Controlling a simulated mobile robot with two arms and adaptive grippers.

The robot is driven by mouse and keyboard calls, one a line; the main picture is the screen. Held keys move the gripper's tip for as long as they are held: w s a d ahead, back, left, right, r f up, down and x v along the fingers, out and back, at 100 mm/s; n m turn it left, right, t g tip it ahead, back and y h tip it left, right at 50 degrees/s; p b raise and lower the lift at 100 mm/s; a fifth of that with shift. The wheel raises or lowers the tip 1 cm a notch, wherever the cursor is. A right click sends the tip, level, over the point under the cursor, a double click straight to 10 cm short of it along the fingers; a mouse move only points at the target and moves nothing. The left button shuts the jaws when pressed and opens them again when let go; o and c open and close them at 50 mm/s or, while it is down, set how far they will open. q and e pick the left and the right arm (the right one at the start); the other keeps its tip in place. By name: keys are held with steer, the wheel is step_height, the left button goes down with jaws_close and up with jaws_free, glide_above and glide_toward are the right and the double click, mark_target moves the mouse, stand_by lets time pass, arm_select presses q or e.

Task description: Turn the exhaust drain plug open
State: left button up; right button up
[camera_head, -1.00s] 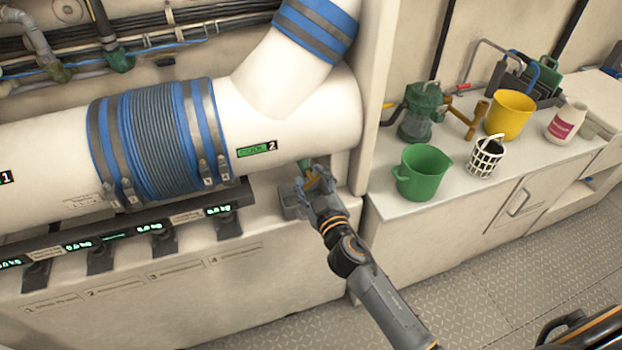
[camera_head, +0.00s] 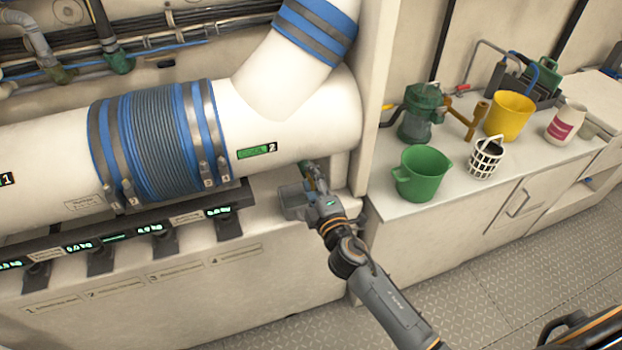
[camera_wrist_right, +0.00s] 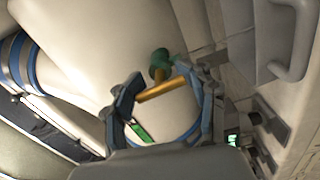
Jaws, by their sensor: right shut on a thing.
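The exhaust drain plug sits on the underside of the big white pipe (camera_head: 300,130), near the pipe's right end. In the right wrist view the plug shows as a green fitting (camera_wrist_right: 159,64) with a brass crossbar handle (camera_wrist_right: 163,90). My right gripper (camera_wrist_right: 163,93) is shut on the handle, with one finger at each end of the crossbar. In the head view my right gripper (camera_head: 308,177) is under the pipe and hides most of the plug. My left gripper is not in view.
The floor (camera_head: 470,300) in front is clear.

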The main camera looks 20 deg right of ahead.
steer(key=n, duration=0.4)
steer(key=shift+n+p, duration=0.45)
steer(key=shift+n, duration=1.15)
steer(key=o, duration=1)
steer(key=shift+c, duration=0.2)
steer(key=s, duration=1.2)
steer(key=shift+d, duration=0.15)
